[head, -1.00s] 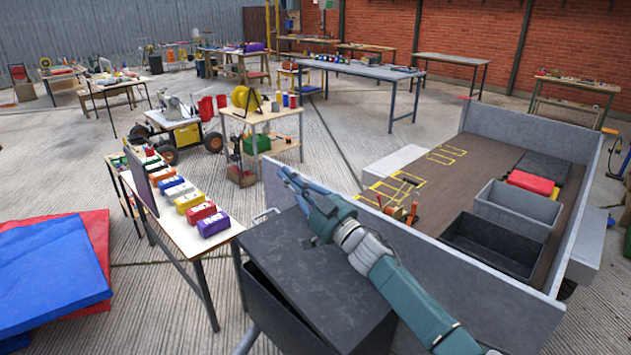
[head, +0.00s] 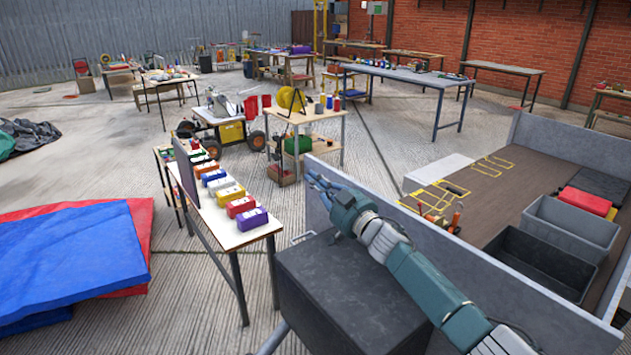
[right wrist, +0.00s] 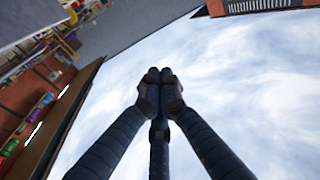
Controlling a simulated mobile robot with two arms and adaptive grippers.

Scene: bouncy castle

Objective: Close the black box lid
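The black box (head: 296,305) stands at the bottom centre of the head view, beside the grey trailer wall. Its dark lid (head: 345,295) lies over the top, and I see no clear gap along the visible left edge. My right arm crosses above the lid and hides its right part. My right gripper (head: 314,180) is past the far edge of the lid, apart from it and empty. In the right wrist view its fingers (right wrist: 160,76) meet at the tips against a cloudy sky. My left gripper is not in view.
A narrow table (head: 228,238) with coloured packs stands left of the box. The grey trailer wall (head: 440,260) runs close along the right, with grey bins (head: 570,228) inside. Blue and red mats (head: 75,255) lie at the left. Open floor lies between.

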